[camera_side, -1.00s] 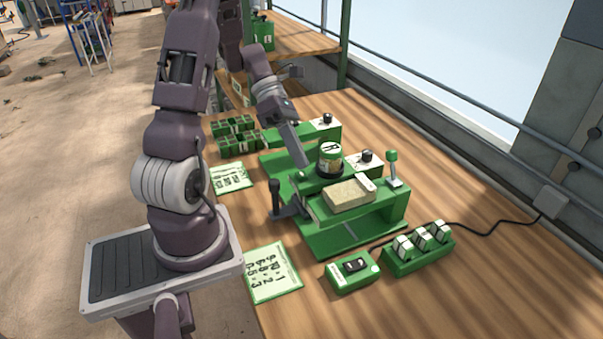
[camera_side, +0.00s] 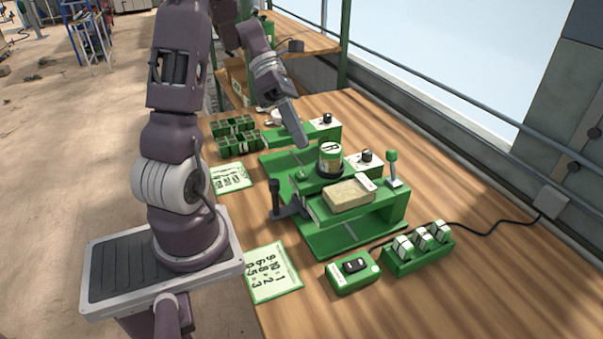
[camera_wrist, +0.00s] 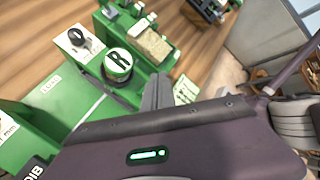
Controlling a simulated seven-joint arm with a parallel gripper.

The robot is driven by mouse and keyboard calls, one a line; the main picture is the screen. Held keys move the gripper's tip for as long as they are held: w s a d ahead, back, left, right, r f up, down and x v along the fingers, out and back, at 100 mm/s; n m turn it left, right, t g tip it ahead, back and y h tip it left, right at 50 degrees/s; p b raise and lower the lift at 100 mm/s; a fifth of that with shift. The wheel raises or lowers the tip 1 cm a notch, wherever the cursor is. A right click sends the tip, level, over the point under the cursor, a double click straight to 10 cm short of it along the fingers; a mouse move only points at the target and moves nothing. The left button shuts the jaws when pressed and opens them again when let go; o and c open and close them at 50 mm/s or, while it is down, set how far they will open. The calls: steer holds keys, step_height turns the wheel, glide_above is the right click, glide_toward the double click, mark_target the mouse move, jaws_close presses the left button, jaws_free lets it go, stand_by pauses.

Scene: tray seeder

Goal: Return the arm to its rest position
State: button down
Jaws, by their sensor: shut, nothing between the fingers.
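My gripper (camera_side: 300,136) hangs above the back part of the green tray seeder (camera_side: 315,238), apart from it, pointing down and to the right. Its fingers are shut with nothing between them. In the wrist view my gripper (camera_wrist: 158,92) shows at the middle, with the seeder beyond it. A round canister (camera_side: 330,156) with a green band and white lid stands upright on the seeder; its lid also shows in the wrist view (camera_wrist: 118,62). A tan block (camera_side: 348,194) lies on the seeder's front part.
Green divided trays (camera_side: 236,132) stand at the back left of the table. Two written cards (camera_side: 272,272) lie along the left edge. A green switch box (camera_side: 353,272) and a green block with several white-topped parts (camera_side: 420,248) stand at the front. The right table side is mostly clear.

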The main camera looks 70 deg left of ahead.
stand_by(0.4)
steer(key=s+d+r+m+t+y, duration=0.1)
steer(key=s+d+r+m+y, duration=0.1)
steer(key=d+m, duration=0.3)
steer(key=s+d+r+m+t+y, duration=0.1)
steer(key=s+d+r+m+y, duration=0.2)
steer(key=m, duration=1.1)
steer(key=s+d+r+m+t+y, duration=0.1)
steer(key=s+d+r+m+y, duration=0.2)
steer(key=d+m, duration=0.4)
steer(key=s+m+y, duration=0.1)
steer(key=s+m, duration=0.1)
steer(key=m, duration=0.1)
steer(key=shift+d+r+t, duration=0.25)
steer(key=shift+d+t, duration=0.05)
